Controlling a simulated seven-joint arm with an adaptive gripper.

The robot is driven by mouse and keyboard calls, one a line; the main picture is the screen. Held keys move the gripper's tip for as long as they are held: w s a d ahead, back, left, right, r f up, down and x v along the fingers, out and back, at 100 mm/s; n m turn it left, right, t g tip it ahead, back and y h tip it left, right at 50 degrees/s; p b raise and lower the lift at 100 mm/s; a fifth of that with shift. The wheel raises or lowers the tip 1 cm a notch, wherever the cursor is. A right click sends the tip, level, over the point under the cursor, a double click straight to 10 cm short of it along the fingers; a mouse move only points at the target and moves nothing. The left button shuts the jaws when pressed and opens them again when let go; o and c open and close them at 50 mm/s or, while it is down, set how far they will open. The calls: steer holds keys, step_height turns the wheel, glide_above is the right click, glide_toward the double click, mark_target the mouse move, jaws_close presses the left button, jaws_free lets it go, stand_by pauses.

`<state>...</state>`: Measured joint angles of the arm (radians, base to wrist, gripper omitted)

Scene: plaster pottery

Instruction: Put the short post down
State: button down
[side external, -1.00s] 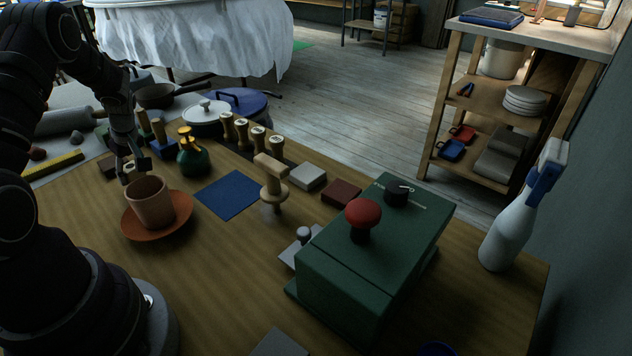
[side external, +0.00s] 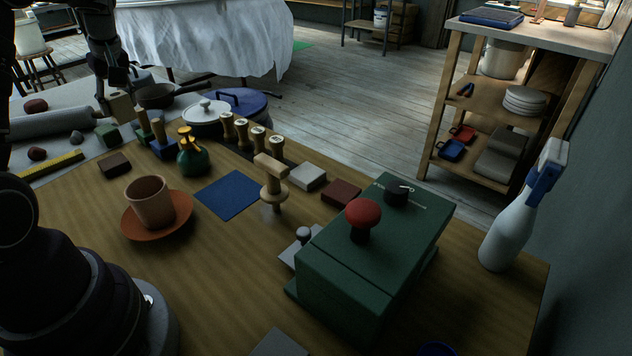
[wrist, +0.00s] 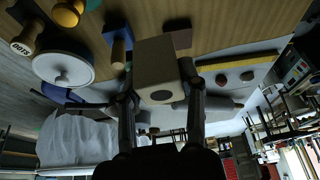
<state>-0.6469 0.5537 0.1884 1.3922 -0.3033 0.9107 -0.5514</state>
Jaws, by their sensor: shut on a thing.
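My gripper (side external: 112,90) is at the upper left of the side view, above the far left part of the table. It is shut on a pale wooden block-like post (side external: 122,106), which I take to be the short post. In the wrist view the post (wrist: 157,75) sits between the two fingers of my gripper (wrist: 160,102), with a dark round hole in its near end. It appears held above the work surface, though the gap beneath it is hard to judge.
A rolling pin (side external: 50,123), a green block (side external: 108,135), a brown block (side external: 115,165) and a pan (side external: 155,95) are near. A terracotta cup (side external: 150,203) stands on a saucer (side external: 130,228).

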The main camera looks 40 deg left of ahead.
steer(key=w+d+m+t+h, duration=0.1)
steer(key=w+d+m+t, duration=0.2)
steer(key=w+d+m, duration=0.8)
steer(key=shift+n, duration=0.8)
steer(key=d+f, duration=0.1)
steer(key=f, duration=0.4)
steer(key=d+f, duration=0.1)
steer(key=f, duration=0.4)
steer(key=d+f, duration=0.1)
steer(key=f, duration=0.3)
steer(key=shift+w+d+f, duration=0.25)
steer(key=shift+w+f, duration=0.15)
steer(key=c, duration=0.6)
jaws_free()
steer(key=shift+f, duration=0.1)
steer(key=shift+c, duration=0.2)
